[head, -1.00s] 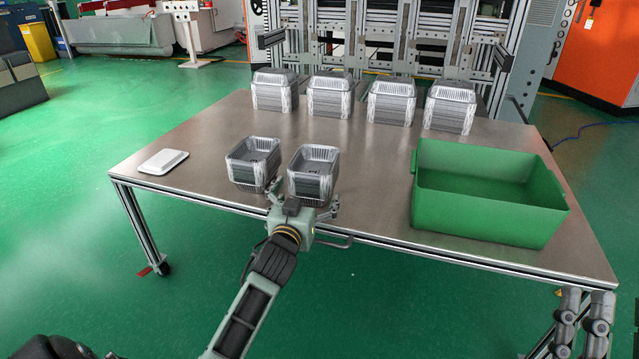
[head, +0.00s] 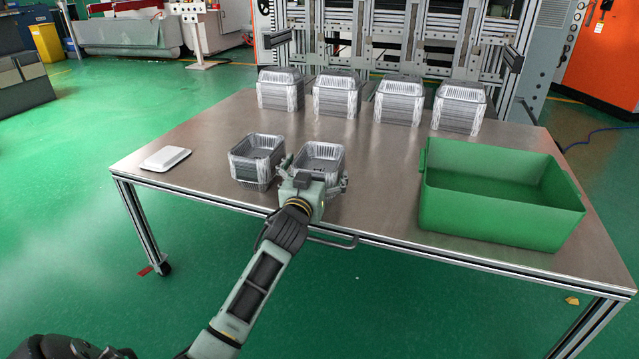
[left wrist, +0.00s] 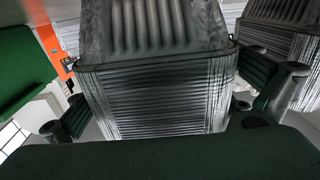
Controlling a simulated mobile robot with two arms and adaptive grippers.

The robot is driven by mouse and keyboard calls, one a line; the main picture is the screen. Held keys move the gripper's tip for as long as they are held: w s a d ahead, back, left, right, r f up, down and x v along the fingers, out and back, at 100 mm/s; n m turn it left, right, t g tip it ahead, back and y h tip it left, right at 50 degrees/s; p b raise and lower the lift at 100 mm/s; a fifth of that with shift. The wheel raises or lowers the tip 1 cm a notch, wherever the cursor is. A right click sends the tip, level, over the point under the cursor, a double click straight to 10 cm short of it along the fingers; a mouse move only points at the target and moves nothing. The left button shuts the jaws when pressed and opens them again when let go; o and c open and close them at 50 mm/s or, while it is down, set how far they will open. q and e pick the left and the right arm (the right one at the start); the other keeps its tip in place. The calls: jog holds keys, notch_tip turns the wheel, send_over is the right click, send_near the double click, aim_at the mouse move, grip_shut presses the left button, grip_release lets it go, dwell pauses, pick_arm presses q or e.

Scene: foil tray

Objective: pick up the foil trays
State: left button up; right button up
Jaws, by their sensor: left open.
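Two stacks of silver foil trays stand near the table's front edge: a left near stack (head: 257,158) and a right near stack (head: 321,152). My left gripper (head: 314,174) is open, with one finger on each side of the right near stack. In the left wrist view this stack (left wrist: 155,100) fills the middle, with a finger at either side and gaps visible beside it. The other near stack shows at upper right there (left wrist: 285,45). Several taller foil stacks (head: 338,95) stand along the back edge. My right gripper is out of view.
A green bin (head: 500,215), empty as far as I see, stands at the right of the metal table (head: 375,190). A small white tray (head: 166,158) lies at the left. The table's middle is clear. A machine frame (head: 400,35) rises behind the back edge.

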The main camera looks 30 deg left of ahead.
pick_arm(q)
jog(key=shift+b+x, duration=0.3)
jog(key=shift+x, duration=0.85)
jog(key=shift+c, duration=0.5)
jog(key=c, duration=0.9)
jog(key=shift+r, duration=0.1)
jog(key=shift+c, duration=0.8)
